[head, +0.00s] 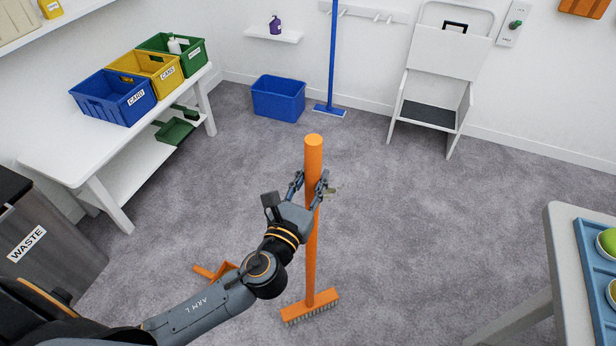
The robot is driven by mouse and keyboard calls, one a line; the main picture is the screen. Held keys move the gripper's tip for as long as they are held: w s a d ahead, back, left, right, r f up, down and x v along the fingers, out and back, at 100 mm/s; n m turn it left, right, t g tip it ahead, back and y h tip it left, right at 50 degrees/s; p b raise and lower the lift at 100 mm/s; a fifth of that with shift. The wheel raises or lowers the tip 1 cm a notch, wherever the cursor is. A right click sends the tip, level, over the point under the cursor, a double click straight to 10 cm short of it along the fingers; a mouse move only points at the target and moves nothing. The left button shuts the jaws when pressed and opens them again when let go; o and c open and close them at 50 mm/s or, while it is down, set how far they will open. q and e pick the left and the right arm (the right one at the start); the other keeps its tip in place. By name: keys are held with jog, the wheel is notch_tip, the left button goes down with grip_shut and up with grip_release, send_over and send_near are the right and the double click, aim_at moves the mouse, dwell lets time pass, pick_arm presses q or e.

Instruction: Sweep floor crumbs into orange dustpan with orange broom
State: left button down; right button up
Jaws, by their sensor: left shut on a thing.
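The orange broom (311,240) stands nearly upright, its bristled head (310,305) low at the floor; I cannot tell if the bristles touch it. My left gripper (310,187) is shut on the upper part of the broom's handle. The orange dustpan (217,271) lies on the floor left of the broom, partly hidden behind my left arm. A small greenish bit (331,190) shows just right of the gripper; I cannot tell if it is a crumb on the floor. No other crumbs are clear. My right gripper is not in view.
A white bench (75,155) with blue, yellow and green crates stands at left, beside a grey waste bin (45,245). A table (565,260) is at right. The middle floor is open.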

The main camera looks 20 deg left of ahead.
aim_at(309, 195)
pick_arm(q)
jog(key=shift+f, duration=0.1)
jog(key=shift+f+b, duration=1.45)
jog(key=shift+f, duration=0.25)
jog(key=shift+r, duration=0.1)
